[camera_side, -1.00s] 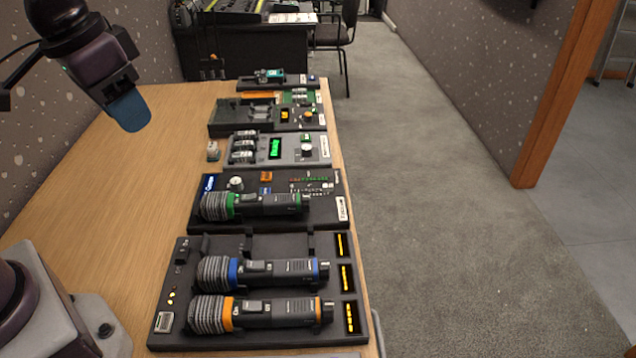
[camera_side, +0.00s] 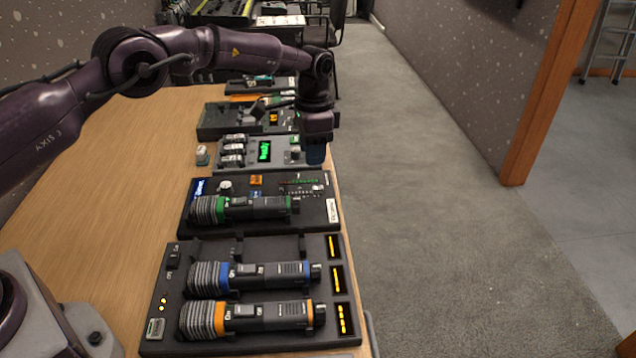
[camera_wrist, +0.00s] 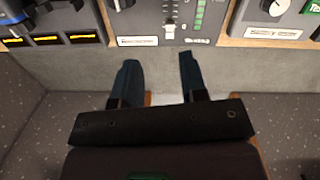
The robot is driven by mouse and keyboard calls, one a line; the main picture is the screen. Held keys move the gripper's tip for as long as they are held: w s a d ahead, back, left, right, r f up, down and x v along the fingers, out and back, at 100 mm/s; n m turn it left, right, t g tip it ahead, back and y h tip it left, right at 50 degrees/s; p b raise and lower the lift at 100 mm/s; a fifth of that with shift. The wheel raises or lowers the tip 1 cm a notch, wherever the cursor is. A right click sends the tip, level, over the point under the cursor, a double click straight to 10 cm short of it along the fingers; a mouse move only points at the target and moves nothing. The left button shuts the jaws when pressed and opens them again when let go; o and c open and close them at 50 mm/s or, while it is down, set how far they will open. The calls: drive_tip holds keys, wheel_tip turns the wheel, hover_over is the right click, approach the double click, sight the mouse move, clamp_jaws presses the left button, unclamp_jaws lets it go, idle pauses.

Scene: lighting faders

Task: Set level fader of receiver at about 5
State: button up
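The receiver is the dark panel (camera_side: 190,218) in the middle of the bench, with a green-banded microphone (camera_side: 240,208) lying across it. In the wrist view, the receiver's front part (camera_wrist: 150,20) shows at the top, with the white-capped level fader (camera_wrist: 170,29) in a vertical slot beside green-marked lights (camera_wrist: 200,15). The scale numbers are too small to read. My gripper (camera_wrist: 160,72) is open and empty, its two blue fingers apart, short of the fader in the wrist view. In the side view, my gripper (camera_side: 316,155) hangs near the bench's right edge, beside the grey unit.
A charger base (camera_side: 170,330) with blue- and orange-banded microphones stands nearer the camera. A grey unit (camera_side: 222,165) with a green display and knob stands behind the receiver. A small cube-like object (camera_side: 202,155) sits left of it. Carpeted floor (camera_side: 430,230) lies beyond the edge.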

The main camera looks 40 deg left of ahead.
sight(318, 187)
drive_tip(key=shift+m+t, duration=0.3)
drive_tip(key=shift+m, duration=0.6)
drive_tip(key=f, duration=0.3)
drive_tip(key=w+f, duration=0.1)
drive_tip(key=f, duration=0.6)
drive_tip(key=shift+w, duration=0.35)
drive_tip(key=shift+c, duration=0.4)
clamp_jaws()
